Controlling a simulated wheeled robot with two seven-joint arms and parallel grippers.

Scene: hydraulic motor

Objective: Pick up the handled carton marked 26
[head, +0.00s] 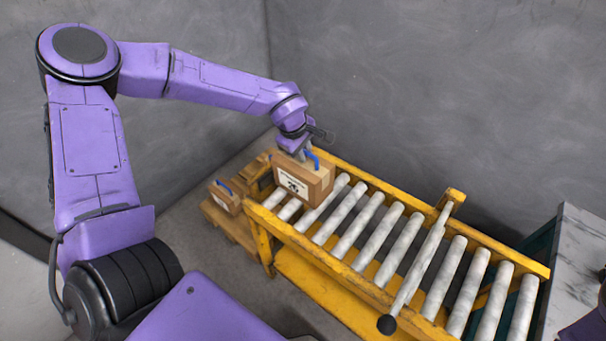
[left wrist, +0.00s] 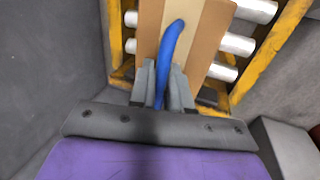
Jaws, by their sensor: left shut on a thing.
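The handled carton (head: 304,183) is a brown box with a white label that reads 26 and a blue handle (head: 312,159) on top. It is at the far left end of the yellow roller conveyor; I cannot tell whether it touches the rollers. My left gripper (head: 303,153) is above it, shut on the blue handle. In the left wrist view the fingers (left wrist: 162,88) close around the blue handle (left wrist: 170,45), with the carton's top (left wrist: 205,30) beyond. My right gripper is not in view.
The yellow conveyor (head: 340,262) has pale rollers and a raised crossbar (head: 418,262) with a black knob. A second carton with a blue handle (head: 226,196) is on a wooden pallet (head: 222,222) at left. A marble-topped counter (head: 585,250) stands at right. Grey walls close the back.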

